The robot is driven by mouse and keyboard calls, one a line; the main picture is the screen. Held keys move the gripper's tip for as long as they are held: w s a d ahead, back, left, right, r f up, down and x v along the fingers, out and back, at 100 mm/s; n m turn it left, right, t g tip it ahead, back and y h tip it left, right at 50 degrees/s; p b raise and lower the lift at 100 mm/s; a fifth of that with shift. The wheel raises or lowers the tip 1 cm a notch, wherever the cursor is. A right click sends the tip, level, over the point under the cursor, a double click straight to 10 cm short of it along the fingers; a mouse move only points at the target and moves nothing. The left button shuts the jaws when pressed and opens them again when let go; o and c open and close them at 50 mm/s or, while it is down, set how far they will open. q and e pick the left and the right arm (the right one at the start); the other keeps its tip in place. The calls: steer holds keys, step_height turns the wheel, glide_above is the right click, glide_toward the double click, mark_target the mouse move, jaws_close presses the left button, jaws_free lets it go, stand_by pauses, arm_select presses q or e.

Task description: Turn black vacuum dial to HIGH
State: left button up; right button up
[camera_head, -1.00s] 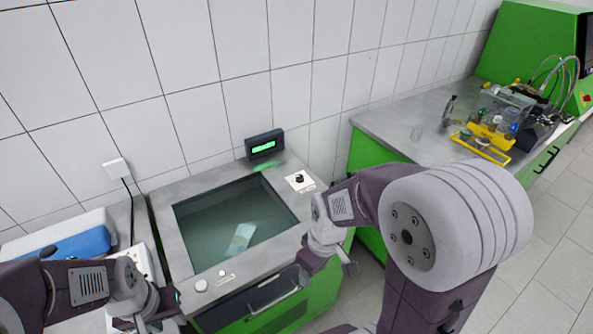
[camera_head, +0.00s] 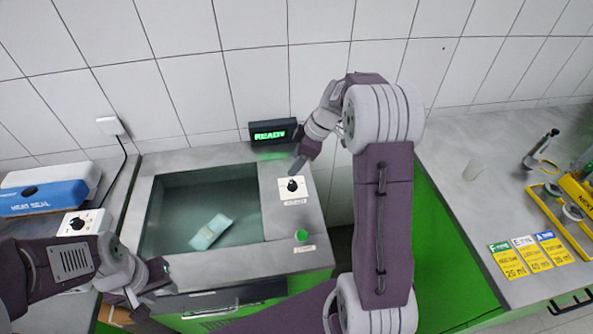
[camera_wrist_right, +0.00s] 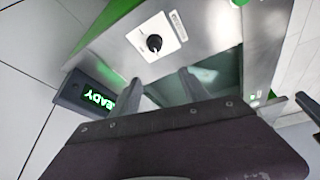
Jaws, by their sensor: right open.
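A black dial (camera_head: 292,185) sits on a white plate on the bench top, right of the sunken basin. The dial also shows in the right wrist view (camera_wrist_right: 154,43). Its label is too small to read. My right gripper (camera_head: 301,162) is open and empty, just behind the dial in the head view and apart from it. In the right wrist view its two fingers (camera_wrist_right: 163,90) are spread, with the dial beyond them. A second black dial (camera_head: 77,222) is on a white box at the left. My left gripper (camera_head: 152,287) is at the basin's front left corner; its jaw opening is unclear.
A display (camera_head: 273,131) reading READY stands behind the dial. A green button (camera_head: 302,235) is in front of it. The basin (camera_head: 170,245) holds a pale object (camera_head: 209,232). A blue and white box (camera_head: 43,190) is at left. The right counter (camera_head: 470,200) holds labelled cards and a yellow rack.

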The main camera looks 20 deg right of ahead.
mark_target(293, 183)
steer(key=shift+m, duration=0.5)
steer(key=f, duration=0.8)
steer(key=shift+w+d, duration=0.2)
steer(key=shift+d, duration=0.2)
steer(key=x, duration=0.3)
steer(key=shift+a+r, duration=0.1)
steer(key=shift+a, duration=0.1)
arm_select(q)
steer(key=shift+a, duration=0.25)
arm_select(e)
steer(key=shift+d, duration=0.1)
